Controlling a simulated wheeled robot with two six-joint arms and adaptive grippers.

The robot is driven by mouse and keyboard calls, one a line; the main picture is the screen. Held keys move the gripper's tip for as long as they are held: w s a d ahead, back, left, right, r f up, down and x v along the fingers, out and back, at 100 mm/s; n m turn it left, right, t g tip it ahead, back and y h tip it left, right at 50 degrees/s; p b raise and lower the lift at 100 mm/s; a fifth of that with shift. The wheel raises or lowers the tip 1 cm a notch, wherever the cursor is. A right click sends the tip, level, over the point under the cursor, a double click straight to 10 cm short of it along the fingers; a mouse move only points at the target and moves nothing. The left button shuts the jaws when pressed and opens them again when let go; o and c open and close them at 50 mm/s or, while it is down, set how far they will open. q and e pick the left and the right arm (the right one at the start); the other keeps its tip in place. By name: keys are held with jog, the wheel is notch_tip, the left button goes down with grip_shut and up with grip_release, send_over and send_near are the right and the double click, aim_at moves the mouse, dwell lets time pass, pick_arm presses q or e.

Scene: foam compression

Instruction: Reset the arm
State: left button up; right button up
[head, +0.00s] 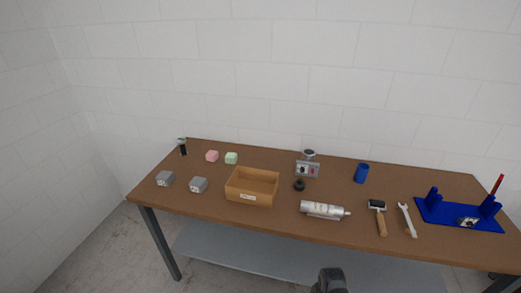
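A dark grey part of my own body (329,281) shows at the bottom edge of the head view, right of centre; I cannot tell which part. Neither gripper can be made out in the head view. A pink block (212,156) and a pale green block (231,158) sit side by side at the back left of the brown table (285,222). An open tan box (251,188) stands left of the table's middle. Nothing is seen touching any of these objects.
A control box (307,169) and blue cup (361,173) stand behind. White walls enclose the table.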

jog(key=s+d+f+n+b, duration=0.1)
jog(key=s+f+n, duration=0.2)
jog(key=s+f, duration=0.35)
jog(key=s+d+f+n+b, duration=0.1)
jog(key=s+f+n+b, duration=0.15)
jog(key=f, duration=0.65)
pick_arm(q)
notch_tip(320, 180, down, 8)
jog(key=b, duration=0.3)
pick_arm(e)
jog(key=s+d+f+n, duration=0.2)
jog(key=s+f+n, duration=0.2)
jog(key=s+f, duration=0.3)
jog(key=s+d+f+n, duration=0.3)
jog(key=s+f+n, duration=0.2)
jog(key=s, duration=1)
notch_tip(320, 180, down, 2)
jog(key=shift+s+t, duration=0.35)
jog(key=shift+t, duration=0.05)
